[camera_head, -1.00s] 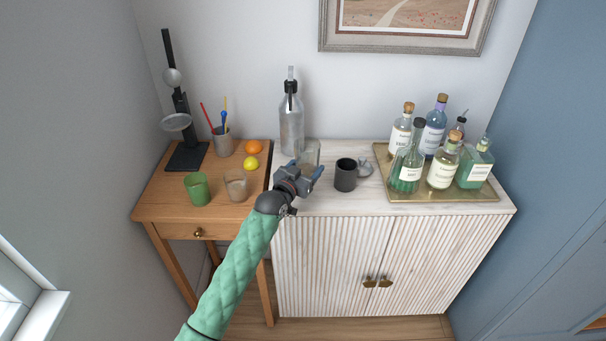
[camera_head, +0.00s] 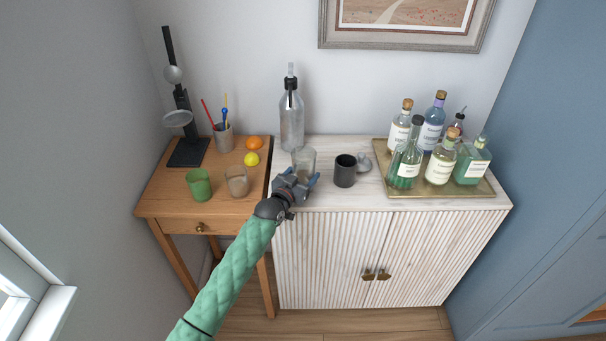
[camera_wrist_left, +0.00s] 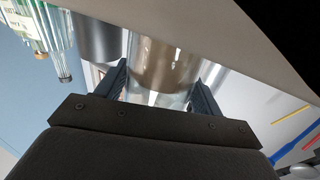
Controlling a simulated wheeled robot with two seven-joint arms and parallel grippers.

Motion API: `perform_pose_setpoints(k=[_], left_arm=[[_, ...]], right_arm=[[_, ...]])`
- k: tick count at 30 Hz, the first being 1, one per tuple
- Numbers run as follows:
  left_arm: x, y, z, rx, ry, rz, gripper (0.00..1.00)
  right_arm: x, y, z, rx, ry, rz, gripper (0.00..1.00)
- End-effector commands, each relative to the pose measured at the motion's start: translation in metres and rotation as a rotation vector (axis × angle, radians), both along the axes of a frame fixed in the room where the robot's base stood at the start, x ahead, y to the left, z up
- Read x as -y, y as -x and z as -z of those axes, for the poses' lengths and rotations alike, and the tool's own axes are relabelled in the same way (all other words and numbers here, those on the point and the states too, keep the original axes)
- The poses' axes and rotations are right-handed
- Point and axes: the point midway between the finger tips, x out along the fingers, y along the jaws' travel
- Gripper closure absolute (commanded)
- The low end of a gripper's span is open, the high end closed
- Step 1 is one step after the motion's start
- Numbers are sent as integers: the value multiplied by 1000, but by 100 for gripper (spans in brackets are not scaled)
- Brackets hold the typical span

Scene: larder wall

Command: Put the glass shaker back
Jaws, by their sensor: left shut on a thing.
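The glass shaker (camera_head: 305,158), a clear, slightly grey glass, is at the left end of the white cabinet top, in front of the tall bottle. My left gripper (camera_head: 300,183) is shut on it from the front. In the left wrist view the glass (camera_wrist_left: 160,68) fills the gap between the two dark fingers (camera_wrist_left: 158,92). Its lower part is hidden by the gripper in the head view, so I cannot tell whether it touches the cabinet top. My right gripper is not in view.
The tall bottle (camera_head: 291,118) stands behind. A brass tray (camera_head: 440,191) holds several bottles. The wooden table (camera_head: 165,205) at left carries cups and fruit.

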Motion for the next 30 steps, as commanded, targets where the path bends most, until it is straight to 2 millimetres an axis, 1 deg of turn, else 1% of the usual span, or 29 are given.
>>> perform_pose_setpoints(k=[3, 4, 7, 19, 20, 21, 23, 25, 30], left_arm=[[0, 0, 1, 2, 1, 0, 82], [0, 0, 2, 0, 0, 0, 31], [0, 0, 2, 0, 0, 0, 11], [0, 0, -1, 1, 0, 0, 11], [0, 1, 0, 0, 0, 0, 11], [-2, 4, 1, 0, 0, 0, 11], [-5, 9, 2, 0, 1, 0, 11], [-9, 16, 2, 1, 0, 0, 11], [-23, 40, 3, 1, 0, 0, 11]], right_arm=[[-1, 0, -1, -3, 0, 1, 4], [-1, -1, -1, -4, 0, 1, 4], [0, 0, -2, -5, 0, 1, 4], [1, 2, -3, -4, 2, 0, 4], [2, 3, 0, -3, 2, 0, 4], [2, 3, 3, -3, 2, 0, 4], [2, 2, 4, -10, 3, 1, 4], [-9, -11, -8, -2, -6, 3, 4], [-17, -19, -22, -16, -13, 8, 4]])
